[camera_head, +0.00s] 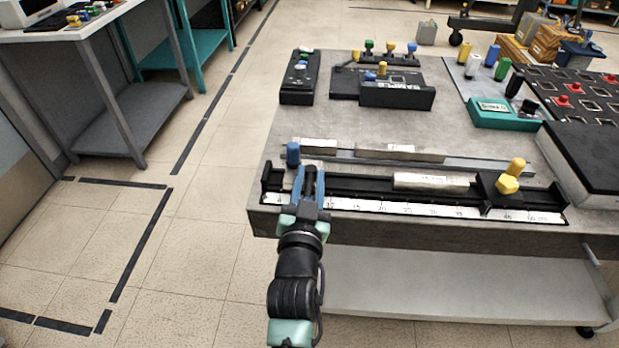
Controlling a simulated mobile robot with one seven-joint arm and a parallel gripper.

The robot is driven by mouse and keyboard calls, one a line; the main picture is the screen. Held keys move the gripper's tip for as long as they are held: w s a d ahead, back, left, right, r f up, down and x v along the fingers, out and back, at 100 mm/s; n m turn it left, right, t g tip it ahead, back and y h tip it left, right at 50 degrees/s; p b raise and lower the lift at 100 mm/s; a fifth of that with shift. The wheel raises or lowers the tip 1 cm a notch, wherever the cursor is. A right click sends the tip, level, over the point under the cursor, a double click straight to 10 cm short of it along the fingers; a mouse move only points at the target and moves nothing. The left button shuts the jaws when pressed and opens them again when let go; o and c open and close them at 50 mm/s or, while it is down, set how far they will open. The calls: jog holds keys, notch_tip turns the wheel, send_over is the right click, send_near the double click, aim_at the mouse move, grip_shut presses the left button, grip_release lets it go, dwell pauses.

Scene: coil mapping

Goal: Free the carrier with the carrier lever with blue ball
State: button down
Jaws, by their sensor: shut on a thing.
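The black rail (360,188) runs along the near edge of the table, with a white number scale in front. A carrier lever with a blue ball (293,153) stands at the rail's left end. My gripper (306,170) reaches in from the near side, its fingertips at this lever, just right of and below the blue ball. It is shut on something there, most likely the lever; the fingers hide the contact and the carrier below. A silver bar (430,181) lies along the rail. At the right is a black block with a yellow knob (510,178).
Behind the rail lie loose metal bars (400,153) on a strip. Black control boxes (397,93) with colored knobs stand farther back. A teal meter (500,115) and a large black box (595,160) are at right. Floor left of the table is clear.

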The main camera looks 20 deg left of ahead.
jog(key=shift+a+f+m+h+b, duration=0.2)
jog(key=shift+f+m+h+b, duration=0.45)
jog(key=shift+b, duration=2.2)
jog(key=m+h+b, duration=0.1)
jog(key=b, duration=0.2)
jog(key=h+b, duration=0.2)
jog(key=b, duration=0.2)
jog(key=shift+s+a+r+m+t, duration=0.1)
jog(key=shift+a+r+m+t, duration=0.1)
jog(key=shift+r+m+t, duration=0.15)
jog(key=shift+m+h+b, duration=0.3)
jog(key=shift+h+b, duration=0.25)
jog(key=shift+b, duration=0.3)
jog(key=m+h+b, duration=0.1)
jog(key=h+b, duration=0.1)
jog(key=m+h+b, duration=0.1)
jog(key=h+b, duration=0.1)
jog(key=b, duration=0.1)
jog(key=shift+a+m, duration=0.3)
jog(key=shift+a, duration=0.1)
jog(key=m+g+h+b, duration=0.1)
jog(key=h, duration=0.1)
jog(key=m+g+h+b, duration=0.1)
jog(key=m+h+b, duration=0.1)
jog(key=shift+a+r+g+h, duration=0.15)
jog(key=shift+r+g+h, duration=0.05)
jog(key=shift+g+h, duration=0.1)
jog(key=shift+w+h+b, duration=0.2)
jog(key=shift+h+b, duration=0.1)
